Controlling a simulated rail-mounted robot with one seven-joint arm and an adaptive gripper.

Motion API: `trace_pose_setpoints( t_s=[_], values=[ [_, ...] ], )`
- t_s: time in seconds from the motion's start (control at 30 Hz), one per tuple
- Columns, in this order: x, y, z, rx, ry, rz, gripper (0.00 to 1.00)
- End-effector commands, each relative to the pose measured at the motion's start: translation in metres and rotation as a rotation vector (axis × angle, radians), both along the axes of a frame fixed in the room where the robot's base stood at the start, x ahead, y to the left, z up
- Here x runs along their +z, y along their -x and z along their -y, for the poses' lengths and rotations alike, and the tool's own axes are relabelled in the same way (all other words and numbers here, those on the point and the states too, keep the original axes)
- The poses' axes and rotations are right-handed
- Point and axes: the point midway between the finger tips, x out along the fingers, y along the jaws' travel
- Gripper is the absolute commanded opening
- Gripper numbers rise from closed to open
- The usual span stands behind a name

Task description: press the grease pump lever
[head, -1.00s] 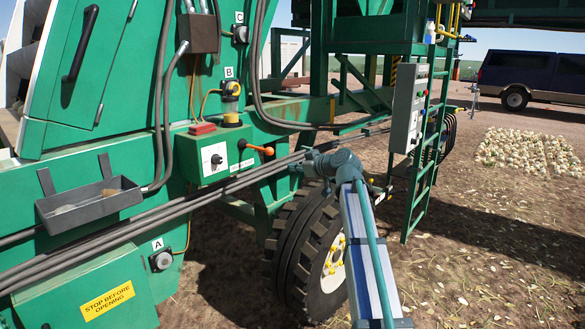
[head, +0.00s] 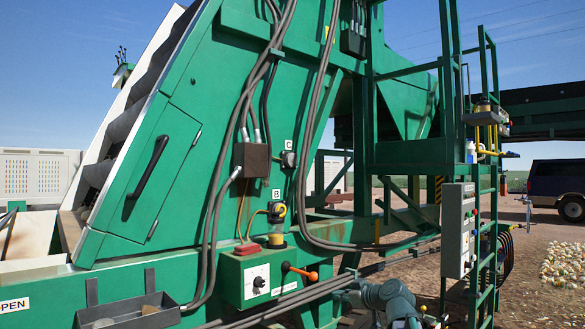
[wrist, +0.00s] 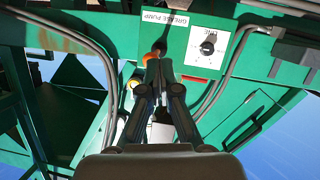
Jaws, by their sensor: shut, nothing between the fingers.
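The grease pump lever (head: 304,273) has an orange handle. It sticks out to the right from the green control box (head: 233,283), slightly below level. In the wrist view, which is upside down, an orange part of the lever (wrist: 150,57) shows by the fingertips, below the GREASE PUMP label (wrist: 166,21). My gripper (wrist: 157,66) is shut and empty. Its fingertips overlap the lever in the picture; I cannot tell whether they touch it. In the head view, my arm is at the bottom right of the box, and the gripper is not clearly visible.
A black knob (head: 259,282) on a white plate sits left of the lever. Thick hoses (head: 280,305) run below the box. A grey control panel (head: 457,230) and a green ladder (head: 488,255) stand to the right.

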Motion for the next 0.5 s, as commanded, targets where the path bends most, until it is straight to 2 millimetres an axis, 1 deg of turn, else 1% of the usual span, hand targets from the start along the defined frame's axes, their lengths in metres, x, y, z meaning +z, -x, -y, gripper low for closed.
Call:
trace_pose_setpoints(
  t_s=[0.17, 0.27, 0.37, 0.47, 0.5],
  values=[
    [0.000, 0.000, 0.000, 0.000, 0.000, 0.000, 0.00],
    [0.005, 0.000, -0.001, 0.001, 0.000, 0.000, 0.00],
    [0.016, -0.001, -0.003, 0.003, 0.000, 0.000, 0.00],
    [0.034, -0.003, -0.005, 0.007, 0.000, 0.001, 0.00],
    [0.043, -0.005, -0.007, 0.009, 0.001, 0.001, 0.00]
  ],
)
